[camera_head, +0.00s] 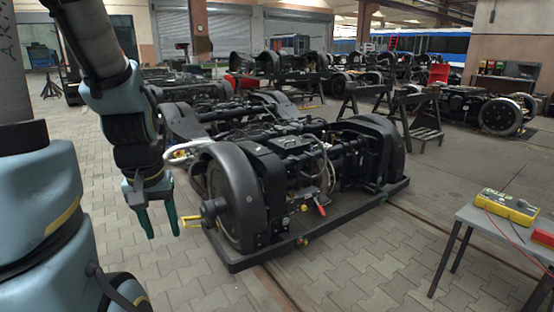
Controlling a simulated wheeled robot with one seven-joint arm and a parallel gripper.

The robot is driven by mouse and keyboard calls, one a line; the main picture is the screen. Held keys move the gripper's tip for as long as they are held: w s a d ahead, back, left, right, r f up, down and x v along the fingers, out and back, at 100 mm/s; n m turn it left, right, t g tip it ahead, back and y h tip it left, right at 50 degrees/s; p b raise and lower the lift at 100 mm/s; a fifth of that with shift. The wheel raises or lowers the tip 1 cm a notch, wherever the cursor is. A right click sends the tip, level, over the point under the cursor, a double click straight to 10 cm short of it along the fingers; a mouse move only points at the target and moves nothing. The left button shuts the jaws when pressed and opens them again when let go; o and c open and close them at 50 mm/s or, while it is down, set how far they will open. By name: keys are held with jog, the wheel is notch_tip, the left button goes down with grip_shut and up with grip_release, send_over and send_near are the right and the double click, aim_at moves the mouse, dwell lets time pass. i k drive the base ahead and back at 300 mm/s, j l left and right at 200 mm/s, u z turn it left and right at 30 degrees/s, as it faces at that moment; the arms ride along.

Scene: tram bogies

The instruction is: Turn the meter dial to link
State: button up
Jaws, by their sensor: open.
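A yellow meter (520,214) lies on the grey table (480,222) at the right of the view. Its dial is too small to make out, so I cannot tell where it points. A thin red lead runs from the meter across the table. My gripper (160,233) hangs at the left with its teal fingers pointing down. It is open, with nothing seen between the fingers. It is far from the meter, with a bogie between them in the picture.
A black bogie (235,192) stands on a low dark frame in the middle, close to my arm. More bogies and trestles (385,105) stand behind it. Paved floor (360,262) is clear between the bogie and the table. Rails are set in the floor.

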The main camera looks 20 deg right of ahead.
aim_at(522, 203)
jog(key=i+l+z, duration=0.15)
jog(key=z, duration=0.25)
jog(key=i+z, duration=0.3)
jog(key=z, duration=0.15)
jog(key=i+z, duration=0.25)
jog(key=z, duration=0.15)
jog(key=i+j+z, duration=0.15)
jog(key=z, duration=0.25)
jog(key=i+l+z, duration=0.15)
jog(key=i+z, duration=0.25)
jog(key=i, duration=0.25)
jog(key=i+j+z, duration=0.1)
jog(key=i+z, duration=0.25)
jog(key=i, duration=0.35)
jog(key=i+l+u, duration=0.1)
jog(key=i+u, duration=0.15)
jog(key=i, duration=0.25)
jog(key=i+l+u, duration=0.25)
jog(key=i, duration=0.3)
jog(key=i+l+u, duration=0.25)
jog(key=i, duration=0.25)
